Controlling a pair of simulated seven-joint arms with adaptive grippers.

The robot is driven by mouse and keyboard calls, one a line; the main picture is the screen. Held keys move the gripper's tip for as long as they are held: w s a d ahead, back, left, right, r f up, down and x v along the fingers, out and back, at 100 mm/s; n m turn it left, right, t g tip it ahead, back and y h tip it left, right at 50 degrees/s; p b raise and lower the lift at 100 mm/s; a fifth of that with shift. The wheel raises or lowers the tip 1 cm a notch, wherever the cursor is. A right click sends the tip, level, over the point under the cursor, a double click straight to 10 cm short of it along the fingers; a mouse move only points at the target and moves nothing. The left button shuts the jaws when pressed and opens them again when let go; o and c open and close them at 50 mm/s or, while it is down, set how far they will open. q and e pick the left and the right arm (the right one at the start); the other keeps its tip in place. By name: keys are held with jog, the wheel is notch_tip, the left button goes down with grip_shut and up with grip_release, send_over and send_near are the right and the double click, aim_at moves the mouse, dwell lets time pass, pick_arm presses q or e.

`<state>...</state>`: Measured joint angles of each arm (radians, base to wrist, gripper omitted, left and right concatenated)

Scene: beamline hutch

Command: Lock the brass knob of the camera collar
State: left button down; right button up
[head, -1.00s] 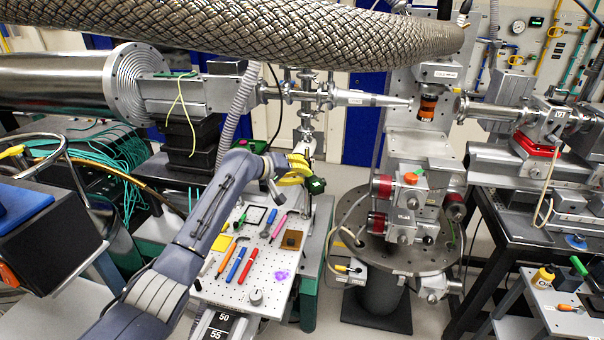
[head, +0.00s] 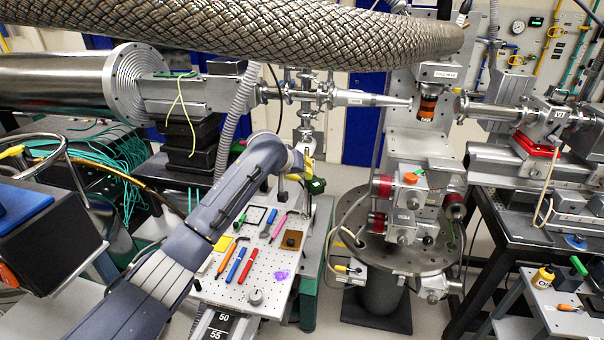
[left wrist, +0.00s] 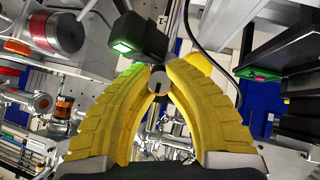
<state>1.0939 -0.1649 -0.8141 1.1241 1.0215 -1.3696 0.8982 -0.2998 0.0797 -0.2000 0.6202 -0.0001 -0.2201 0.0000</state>
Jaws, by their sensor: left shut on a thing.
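My left gripper (head: 309,166) has yellow fingers and is at the small dark camera with a green-lit face (head: 316,186), above the back of the perforated board. In the left wrist view its yellow fingers (left wrist: 158,78) are shut on a small round knob (left wrist: 158,88), seen end-on as a pale disc with a dark slot. Its brass colour does not show clearly. The camera (left wrist: 138,38), with its glowing green window, is just beyond the fingertips. The collar is mostly hidden behind the fingers. My right gripper is not in view.
The perforated board (head: 225,289) below my left arm carries several pens and small tools. A thick braided hose (head: 260,32) crosses above. A stage with red-capped motors (head: 382,187) stands to the right, and a pale nozzle (head: 360,98) points right behind the gripper.

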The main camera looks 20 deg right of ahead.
pick_arm(q)
jog(key=shift+r, duration=0.1)
dwell(0.3)
jog(key=c, duration=1.2)
grip_release()
jog(key=v, duration=1.2)
